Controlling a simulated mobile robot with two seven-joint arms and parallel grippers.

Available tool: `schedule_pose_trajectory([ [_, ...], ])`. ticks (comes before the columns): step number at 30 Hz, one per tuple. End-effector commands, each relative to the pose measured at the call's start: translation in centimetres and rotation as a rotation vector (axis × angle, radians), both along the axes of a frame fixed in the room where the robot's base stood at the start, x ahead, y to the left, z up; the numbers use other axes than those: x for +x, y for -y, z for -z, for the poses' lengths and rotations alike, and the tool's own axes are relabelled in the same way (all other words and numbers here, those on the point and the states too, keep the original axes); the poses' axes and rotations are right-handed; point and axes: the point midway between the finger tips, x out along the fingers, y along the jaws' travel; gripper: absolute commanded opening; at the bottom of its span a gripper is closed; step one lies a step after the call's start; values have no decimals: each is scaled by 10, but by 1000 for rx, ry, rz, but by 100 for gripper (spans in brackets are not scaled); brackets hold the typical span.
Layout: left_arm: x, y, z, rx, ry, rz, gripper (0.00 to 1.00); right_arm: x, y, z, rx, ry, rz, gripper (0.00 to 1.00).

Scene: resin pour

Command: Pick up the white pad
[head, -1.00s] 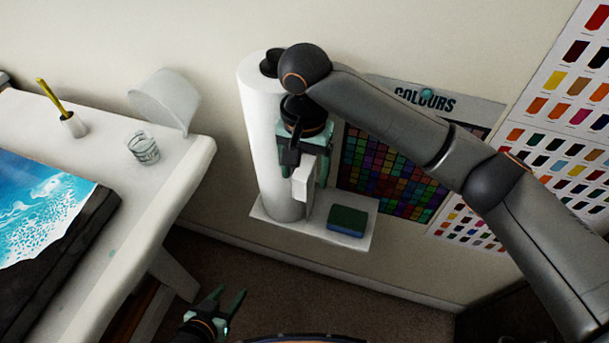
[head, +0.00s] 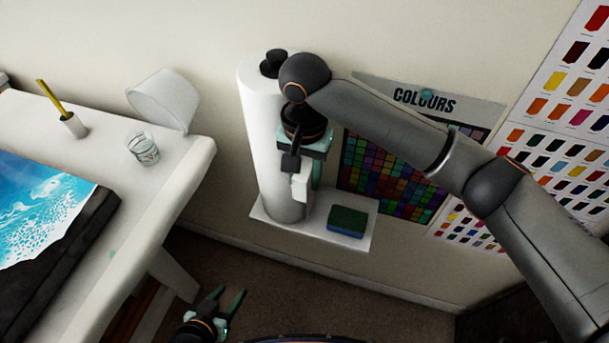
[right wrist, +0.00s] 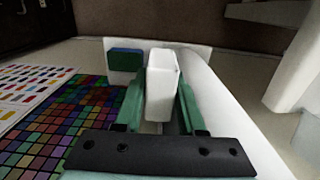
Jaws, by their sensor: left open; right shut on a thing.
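The white pad (head: 300,185) is a small upright white block beside the tall white roll. It also shows in the right wrist view (right wrist: 161,82), between the two green fingers. My right gripper (right wrist: 160,103) is shut on it, one finger on each side. In the head view the wrist hides part of the right gripper (head: 304,178). I cannot tell whether the pad's lower end touches the shelf. My left gripper (head: 228,299) is open and empty, low in the head view, away from the pad.
The tall white roll (head: 261,150) stands close beside the right gripper on a small white shelf (head: 330,242). A green and blue sponge (head: 347,221) lies on the shelf. A colour chart (head: 385,178) hangs behind. The worktable (head: 150,210) at left holds a clear cup (head: 143,149).

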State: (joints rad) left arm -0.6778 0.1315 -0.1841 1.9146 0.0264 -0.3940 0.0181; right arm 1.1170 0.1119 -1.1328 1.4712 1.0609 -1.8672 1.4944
Motion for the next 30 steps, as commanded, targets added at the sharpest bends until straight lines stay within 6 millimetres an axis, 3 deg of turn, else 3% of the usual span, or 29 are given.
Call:
schedule_pose_trajectory([
  [19,0,0,0,0,-1,0,50,0,0,-6,1,3,0,0],
  [26,0,0,-2,0,-1,0,50,0,-1,-34,2,3,-1,0],
  [30,0,0,-4,0,-2,0,50,-19,-8,-58,4,5,-6,0],
])
